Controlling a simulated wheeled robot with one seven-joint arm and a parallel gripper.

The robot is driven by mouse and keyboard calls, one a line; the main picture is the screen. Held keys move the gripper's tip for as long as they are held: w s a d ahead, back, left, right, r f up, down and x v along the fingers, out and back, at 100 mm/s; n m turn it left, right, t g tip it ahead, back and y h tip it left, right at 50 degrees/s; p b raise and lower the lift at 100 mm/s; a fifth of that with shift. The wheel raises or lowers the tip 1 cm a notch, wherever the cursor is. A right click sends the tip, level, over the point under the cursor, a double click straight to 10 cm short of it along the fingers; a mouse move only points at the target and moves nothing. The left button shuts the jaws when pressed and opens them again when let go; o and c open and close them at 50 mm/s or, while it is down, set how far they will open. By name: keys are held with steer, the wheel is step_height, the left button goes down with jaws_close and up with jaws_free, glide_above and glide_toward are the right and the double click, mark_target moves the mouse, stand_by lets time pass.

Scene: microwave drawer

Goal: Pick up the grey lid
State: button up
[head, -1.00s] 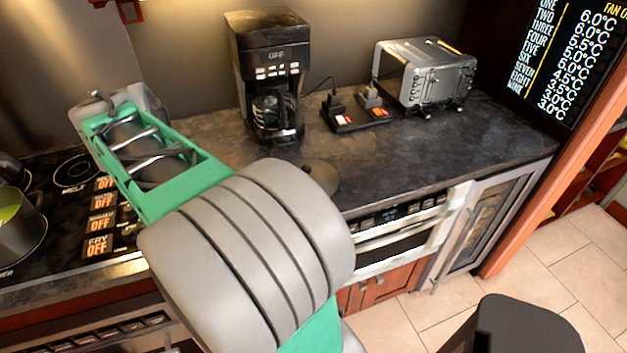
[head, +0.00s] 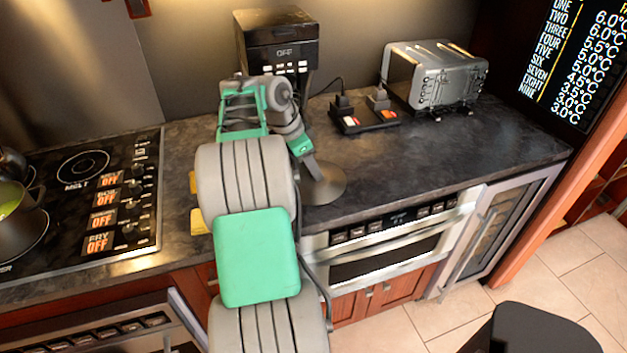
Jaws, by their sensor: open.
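The grey lid (head: 332,188) is a dark round disc lying on the counter, just in front of the coffee maker and near the counter's front edge. My gripper (head: 313,176) points down over the lid's middle, at its left part. It is open. My fingers overlap the lid in the picture, and I cannot tell whether they touch it. The lid's knob is hidden by my gripper, and my arm covers the counter to its left.
The coffee maker (head: 275,28) stands behind my arm. A toaster (head: 435,75) and a black plug block (head: 365,118) are farther right. The stove (head: 90,195) with a pot (head: 18,225) is at left. The counter right of the lid is clear.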

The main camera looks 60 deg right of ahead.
steer(key=shift+c, duration=0.2)
jaws_close()
stand_by(0.3)
steer(key=shift+r, duration=0.1)
stand_by(0.7)
